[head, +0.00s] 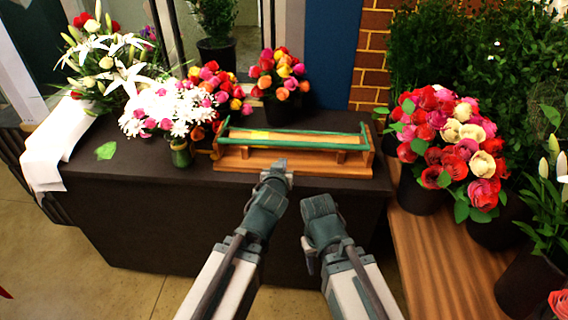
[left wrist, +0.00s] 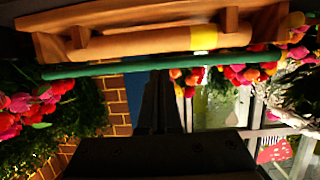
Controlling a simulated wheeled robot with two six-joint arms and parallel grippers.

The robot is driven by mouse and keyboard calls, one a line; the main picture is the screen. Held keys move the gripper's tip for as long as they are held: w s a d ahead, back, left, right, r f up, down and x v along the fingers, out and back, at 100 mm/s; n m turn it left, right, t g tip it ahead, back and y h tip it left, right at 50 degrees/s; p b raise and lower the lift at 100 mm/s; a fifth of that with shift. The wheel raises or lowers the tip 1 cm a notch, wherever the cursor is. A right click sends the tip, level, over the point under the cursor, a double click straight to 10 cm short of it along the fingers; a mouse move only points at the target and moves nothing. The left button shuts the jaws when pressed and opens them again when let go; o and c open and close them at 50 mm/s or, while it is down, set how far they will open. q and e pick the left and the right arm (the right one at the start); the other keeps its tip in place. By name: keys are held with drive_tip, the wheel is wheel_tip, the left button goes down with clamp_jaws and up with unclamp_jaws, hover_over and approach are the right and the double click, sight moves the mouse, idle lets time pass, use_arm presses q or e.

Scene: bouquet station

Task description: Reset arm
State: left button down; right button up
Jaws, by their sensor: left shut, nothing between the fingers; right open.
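My left gripper (head: 276,172) is at the front edge of the dark table, just in front of the wooden rack. It is shut and empty. In the left wrist view its dark fingers (left wrist: 158,100) are together with nothing between them. My right gripper (head: 318,205) is to the right of the left one and lower in the head view, in front of the table. It is open, and I see nothing held in it. The wooden rack (head: 240,160) with green rails lies on the table; in the left wrist view its wood (left wrist: 150,38) spans the top.
The dark table (head: 120,210) holds a small green vase (head: 181,154) of white and pink flowers, more bouquets behind, a white cloth (head: 50,150) and a loose leaf (head: 106,150). Rose buckets stand on the wooden bench (head: 440,260) at right.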

use_arm(q)
drive_tip(key=shift+f, duration=0.15)
drive_tip(key=s+a+f+g+y, duration=0.1)
drive_tip(key=s+f+g+y, duration=0.1)
drive_tip(key=s+f+g, duration=0.6)
drive_tip(key=s+f+m+g, duration=0.1)
drive_tip(key=s+f+g, duration=0.2)
drive_tip(key=s, duration=0.4)
drive_tip(key=s+d+f+m+g+p, duration=0.1)
drive_tip(key=s+f+m+g, duration=0.1)
drive_tip(key=s, duration=0.5)
drive_tip(key=shift+s+f+g, duration=0.3)
drive_tip(key=shift+f+g, duration=0.1)
drive_tip(key=shift+g, duration=0.5)
